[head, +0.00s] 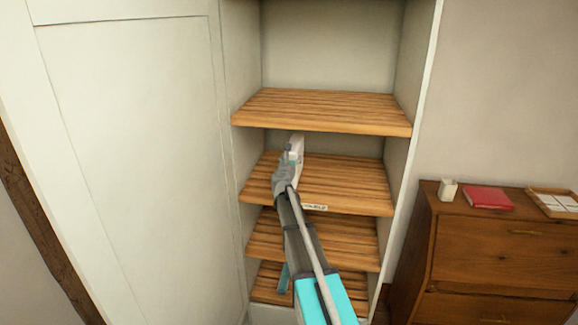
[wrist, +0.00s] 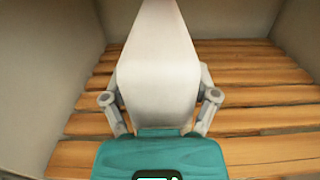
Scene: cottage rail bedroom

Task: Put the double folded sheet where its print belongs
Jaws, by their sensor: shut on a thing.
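My gripper (head: 289,170) reaches into an open cupboard, over the shelf with a label reading "DOUBLE" (head: 315,207). It is shut on a pale folded sheet (head: 297,146). In the wrist view the sheet (wrist: 160,75) stands out beyond the fingers, with one finger on each side, and bare slats show around it. The sheet is above the labelled shelf (head: 350,180); I cannot tell whether it touches the slats. No print shows on the sheet from here.
A slatted shelf (head: 320,110) is above the sheet, and more slatted shelves (head: 345,242) lie below. A cupboard door (head: 130,130) is at left. A dresser (head: 490,250) at right bears a white cup (head: 447,189), a red book (head: 488,198) and a tray (head: 545,208). The labelled shelf looks empty.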

